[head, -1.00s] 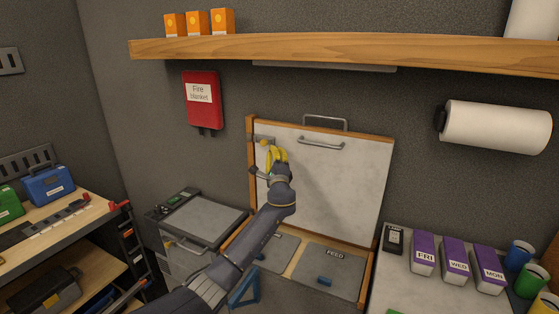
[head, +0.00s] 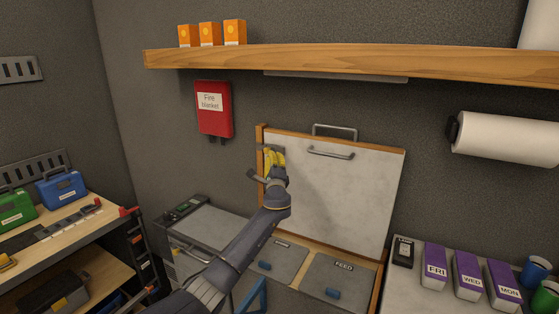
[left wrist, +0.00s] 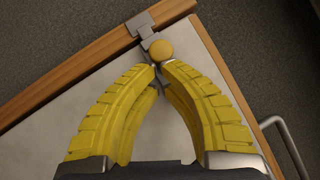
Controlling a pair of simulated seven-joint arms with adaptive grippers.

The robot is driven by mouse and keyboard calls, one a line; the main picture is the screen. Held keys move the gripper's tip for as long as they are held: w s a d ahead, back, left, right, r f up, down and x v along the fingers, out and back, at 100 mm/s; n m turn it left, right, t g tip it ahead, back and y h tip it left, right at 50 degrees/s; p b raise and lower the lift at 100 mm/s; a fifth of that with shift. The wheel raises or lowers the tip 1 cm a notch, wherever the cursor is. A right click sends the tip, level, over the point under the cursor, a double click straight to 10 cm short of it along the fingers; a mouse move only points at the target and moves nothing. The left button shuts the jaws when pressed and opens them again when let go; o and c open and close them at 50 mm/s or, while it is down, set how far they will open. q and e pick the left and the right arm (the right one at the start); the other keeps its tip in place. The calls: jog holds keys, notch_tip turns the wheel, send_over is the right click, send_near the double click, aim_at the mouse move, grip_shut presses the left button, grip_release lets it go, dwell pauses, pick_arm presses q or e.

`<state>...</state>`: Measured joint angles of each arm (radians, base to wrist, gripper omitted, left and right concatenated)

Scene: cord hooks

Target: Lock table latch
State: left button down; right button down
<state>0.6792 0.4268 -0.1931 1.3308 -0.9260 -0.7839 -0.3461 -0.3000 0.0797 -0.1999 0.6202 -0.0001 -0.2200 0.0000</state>
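The folded-up table panel (head: 345,195) stands upright against the wall, white with a wooden edge. Its latch (left wrist: 145,25) is a grey metal piece at the panel's upper left corner, across the wooden edge, with a round yellow-brown knob (left wrist: 161,50). My left gripper (head: 273,151) has yellow fingers and reaches this corner, largely covering the latch in the head view. In the left wrist view its fingertips (left wrist: 159,66) are drawn together just below the knob. A grey part shows between them; whether they pinch it is unclear. My right gripper is out of view.
A wooden shelf (head: 350,63) runs above the panel, and a red fire blanket box (head: 213,110) hangs to its left. Metal handles are on and above the panel. Purple boxes (head: 467,276) stand at lower right. A tool bench (head: 60,225) is at left.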

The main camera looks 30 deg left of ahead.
pick_arm(q)
jog(key=shift+d, duration=0.2)
jog(key=shift+d+f, duration=0.15)
jog(key=shift+d, duration=0.1)
jog(key=w+d+f+v, duration=0.1)
jog(key=v, duration=1.1)
jog(key=shift+d, duration=0.35)
jog(key=shift+w, duration=0.1)
